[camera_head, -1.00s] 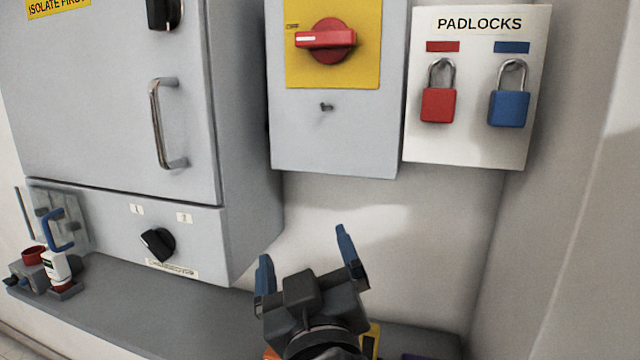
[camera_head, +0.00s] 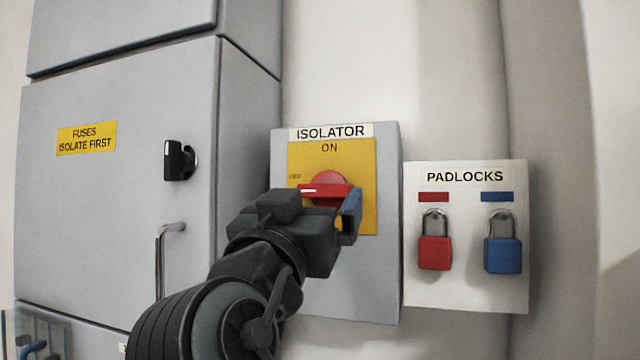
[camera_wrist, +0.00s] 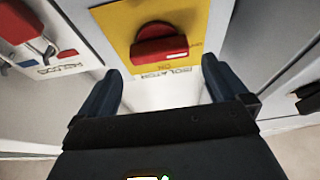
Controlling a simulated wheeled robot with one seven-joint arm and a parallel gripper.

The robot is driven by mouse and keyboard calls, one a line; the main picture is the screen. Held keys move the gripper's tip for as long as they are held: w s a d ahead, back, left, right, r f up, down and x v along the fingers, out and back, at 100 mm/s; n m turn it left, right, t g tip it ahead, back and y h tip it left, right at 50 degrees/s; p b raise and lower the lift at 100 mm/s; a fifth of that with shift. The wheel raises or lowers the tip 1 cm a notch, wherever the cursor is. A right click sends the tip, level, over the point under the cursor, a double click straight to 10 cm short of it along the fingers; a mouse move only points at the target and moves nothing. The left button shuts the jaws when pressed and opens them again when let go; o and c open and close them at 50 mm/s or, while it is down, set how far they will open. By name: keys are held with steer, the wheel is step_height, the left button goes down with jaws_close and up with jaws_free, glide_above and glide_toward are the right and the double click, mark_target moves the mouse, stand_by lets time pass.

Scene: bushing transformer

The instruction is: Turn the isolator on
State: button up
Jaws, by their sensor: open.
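The isolator (camera_head: 385,270) is a grey box with a yellow plate (camera_head: 365,165) marked ON at the top. Its red handle (camera_head: 328,191) lies horizontally, with its white mark at the left end in the head view. My gripper (camera_head: 325,215) is in front of the lower part of the plate and hides part of it. In the wrist view the gripper (camera_wrist: 158,88) is open with two blue fingers apart and nothing between them. The red handle (camera_wrist: 160,50) shows beyond the fingertips, near the middle; I see no contact there.
A grey cabinet (camera_head: 110,220) with a black knob (camera_head: 178,160) and metal handle (camera_head: 163,260) stands to the left. A padlock board (camera_head: 466,285) with a red padlock (camera_head: 435,250) and a blue padlock (camera_head: 503,252) hangs close on the right.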

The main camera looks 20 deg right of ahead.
mark_target(322, 190)
steer(key=shift+p+x, duration=0.55)
steer(key=shift+x, duration=1.45)
steer(key=shift+c, duration=0.3)
steer(key=c, duration=0.8)
